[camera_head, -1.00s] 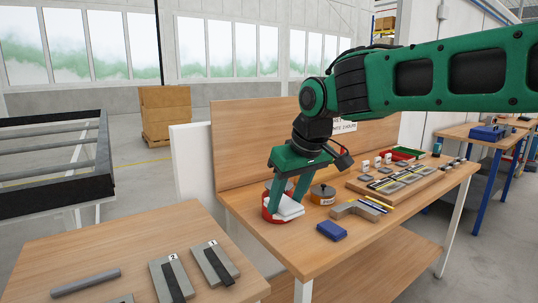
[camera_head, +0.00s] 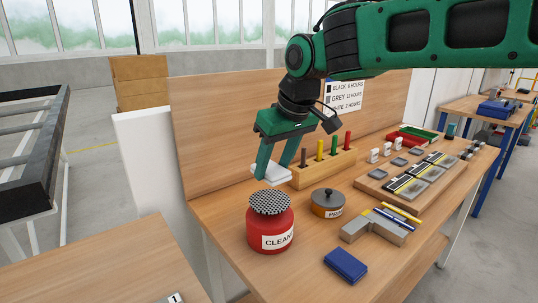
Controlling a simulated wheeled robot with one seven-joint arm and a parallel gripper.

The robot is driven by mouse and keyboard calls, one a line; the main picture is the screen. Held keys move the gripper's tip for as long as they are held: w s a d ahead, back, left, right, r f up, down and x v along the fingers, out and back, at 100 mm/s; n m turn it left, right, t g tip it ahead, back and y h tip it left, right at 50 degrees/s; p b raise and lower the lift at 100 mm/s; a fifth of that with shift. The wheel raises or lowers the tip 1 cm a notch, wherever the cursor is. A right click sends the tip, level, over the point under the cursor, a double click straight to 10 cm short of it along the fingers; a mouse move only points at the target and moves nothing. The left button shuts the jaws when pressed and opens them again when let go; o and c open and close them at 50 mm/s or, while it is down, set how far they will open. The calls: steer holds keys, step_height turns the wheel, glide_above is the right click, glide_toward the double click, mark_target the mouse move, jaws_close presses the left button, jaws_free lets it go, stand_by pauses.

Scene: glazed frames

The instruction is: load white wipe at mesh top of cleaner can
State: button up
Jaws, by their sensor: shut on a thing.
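The red cleaner can (camera_head: 262,238) stands on the wooden bench near its front left, upright, with a "CLEAN" label. Its dark mesh top (camera_head: 270,202) faces up and is bare. My gripper (camera_head: 275,174) is shut on the white wipe (camera_head: 271,174), which hangs between its green fingers. In this view the wipe appears just above and behind the mesh top, apart from it. I cannot tell its exact height over the bench.
A dark-lidded orange primer tin (camera_head: 327,204) stands right of the can. Behind it is a wooden block with coloured pegs (camera_head: 322,167). A grey angled piece (camera_head: 374,229), a blue block (camera_head: 345,265) and a parts board (camera_head: 415,177) lie further right. An upright wooden panel (camera_head: 222,130) backs the bench.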

mark_target(269, 199)
steer(key=shift+w+a, duration=0.1)
steer(key=shift+w, duration=0.1)
steer(key=shift+w+a+f, duration=0.1)
steer(key=shift+f, duration=2.85)
steer(key=shift+f, duration=0.95)
steer(key=shift+r, duration=3.55)
steer(key=shift+s, duration=0.2)
